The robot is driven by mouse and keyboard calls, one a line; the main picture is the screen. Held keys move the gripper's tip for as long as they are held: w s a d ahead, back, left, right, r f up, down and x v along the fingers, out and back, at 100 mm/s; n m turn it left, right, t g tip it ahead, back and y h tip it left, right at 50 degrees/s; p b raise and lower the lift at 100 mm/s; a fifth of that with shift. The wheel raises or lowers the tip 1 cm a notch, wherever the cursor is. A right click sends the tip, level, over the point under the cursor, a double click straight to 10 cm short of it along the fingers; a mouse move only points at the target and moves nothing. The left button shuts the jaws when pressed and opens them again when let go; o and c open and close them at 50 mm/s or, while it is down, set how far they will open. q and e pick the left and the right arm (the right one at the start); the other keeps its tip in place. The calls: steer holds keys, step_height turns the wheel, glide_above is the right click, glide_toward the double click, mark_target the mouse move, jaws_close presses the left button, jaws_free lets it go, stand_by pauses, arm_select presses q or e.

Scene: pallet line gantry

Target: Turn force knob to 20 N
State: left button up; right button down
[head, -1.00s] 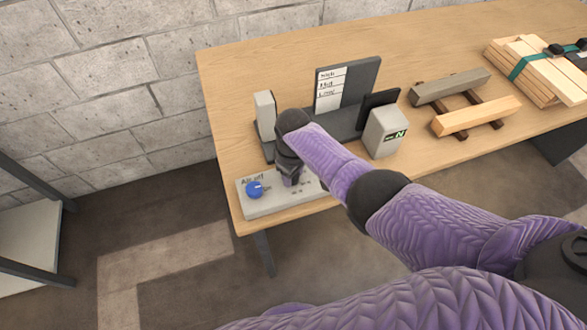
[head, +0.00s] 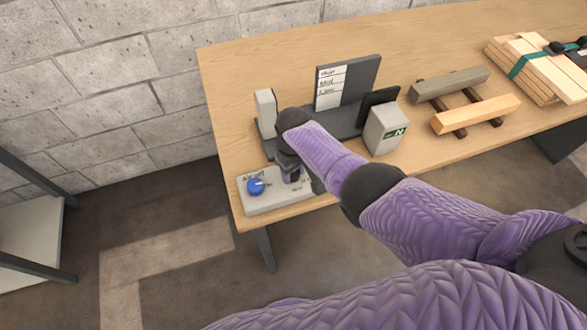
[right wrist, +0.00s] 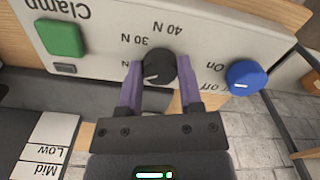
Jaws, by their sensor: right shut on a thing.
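The force knob (right wrist: 157,68) is black and round, on a pale panel (right wrist: 105,20), seen upside down in the right wrist view. My right gripper (right wrist: 160,85) has its two purple fingers on either side of the knob and is shut on it. Labels "40 N" and "30 N" show beside the knob; a third ending in "N" is partly hidden by a finger. A pale mark on the knob points to the lower left of that view; its exact setting is unclear. In the head view, my right gripper (head: 291,174) covers the knob. My left gripper is out of view.
A blue air knob (right wrist: 246,77) is close beside one finger. A green clamp button (right wrist: 60,38) is on the panel's other side. Wooden bars (head: 475,115) lie to the right.

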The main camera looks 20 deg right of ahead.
steer(key=shift+c, duration=1.3)
jaws_free()
step_height(320, 180, up, 10)
steer(key=p, duration=0.6)
